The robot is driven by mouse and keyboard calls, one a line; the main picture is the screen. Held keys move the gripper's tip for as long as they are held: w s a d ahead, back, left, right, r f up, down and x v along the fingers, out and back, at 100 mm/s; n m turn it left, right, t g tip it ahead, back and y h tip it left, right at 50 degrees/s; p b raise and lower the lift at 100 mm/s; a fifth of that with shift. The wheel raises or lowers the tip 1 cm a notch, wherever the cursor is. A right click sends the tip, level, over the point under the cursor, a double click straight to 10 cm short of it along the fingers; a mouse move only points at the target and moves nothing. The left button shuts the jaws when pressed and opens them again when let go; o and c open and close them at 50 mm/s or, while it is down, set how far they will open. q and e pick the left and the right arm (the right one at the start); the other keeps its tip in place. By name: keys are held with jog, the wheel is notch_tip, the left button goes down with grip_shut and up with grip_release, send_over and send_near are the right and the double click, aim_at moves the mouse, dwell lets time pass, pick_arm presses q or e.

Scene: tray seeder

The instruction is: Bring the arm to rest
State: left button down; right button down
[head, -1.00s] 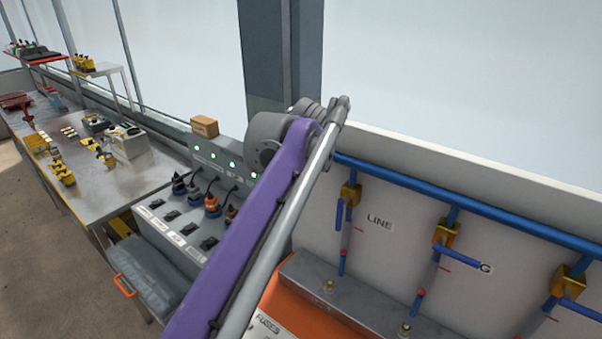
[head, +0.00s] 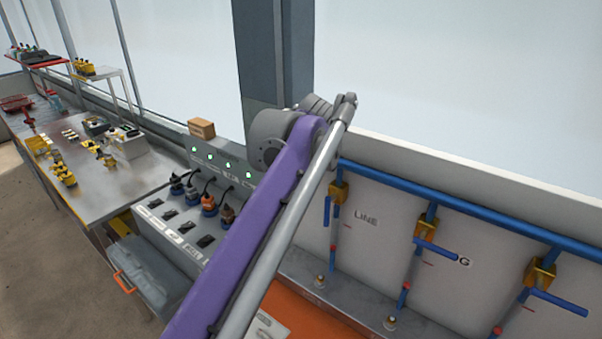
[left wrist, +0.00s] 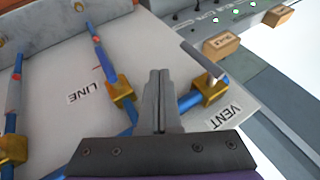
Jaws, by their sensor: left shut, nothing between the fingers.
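My left gripper (left wrist: 157,100) shows in the left wrist view with its two fingers together and nothing between them. It hangs in front of the white panel, between two brass valves, and I cannot tell how far off. A brass valve (left wrist: 122,92) near the LINE label is left of the fingers. Another brass valve (left wrist: 208,88) near the VENT label is to their right. In the head view a purple and grey arm of mine crosses the middle and hides part of the panel; its gripper is not visible there. My right gripper is in neither view.
A blue pipe (head: 450,208) with brass valves and blue handles runs along the white panel (head: 385,165). A grey console (head: 165,228) with plugs and green lights stands left of my arm. A metal bench (head: 120,185) with yellow parts extends far left. A cardboard box (head: 201,129) sits behind.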

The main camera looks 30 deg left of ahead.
pick_arm(q)
jog(key=v, duration=0.7)
jog(key=s+d+f+n+h, duration=0.1)
jog(key=s+d+f, duration=0.2)
jog(key=s+f, duration=0.3)
jog(key=s+d+f+n+h, duration=0.1)
jog(key=s+f, duration=0.6)
jog(key=f, duration=0.9)
jog(key=s+d+f+n+h, duration=0.1)
jog(key=s+d+f, duration=0.3)
jog(key=f, duration=0.7)
jog(key=shift+s+d+h, duration=0.4)
jog(key=shift+s+h, duration=0.3)
jog(key=shift+s, duration=0.5)
jog(key=shift+d, duration=0.1)
